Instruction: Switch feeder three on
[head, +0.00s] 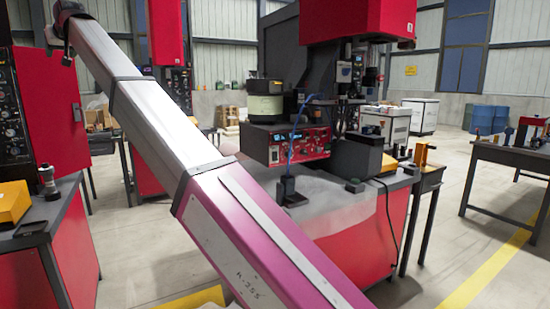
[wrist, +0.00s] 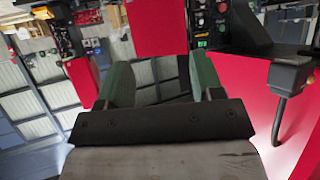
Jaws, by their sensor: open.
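A bowl feeder (head: 265,104) with a pale green bowl stands on a control box (head: 287,146) with a red front, on the middle red-sided bench. Small knobs and lights show on that front, but they are too small to read, and I see no feeder number. My gripper (wrist: 160,66) is in the wrist view, its two green fingers apart with nothing between them. A red machine surface (wrist: 158,28) lies beyond the fingers. A dark panel with several round buttons (wrist: 222,18) is at the top right there. Which switch belongs to feeder three cannot be told.
My arm crosses the head view and hides part of the bench. A tall red machine head (head: 350,22) overhangs the bench. A red cabinet (head: 52,108) and a bench with a yellow box (head: 14,202) stand at left. A dark table (head: 505,157) stands at right, with open floor before it.

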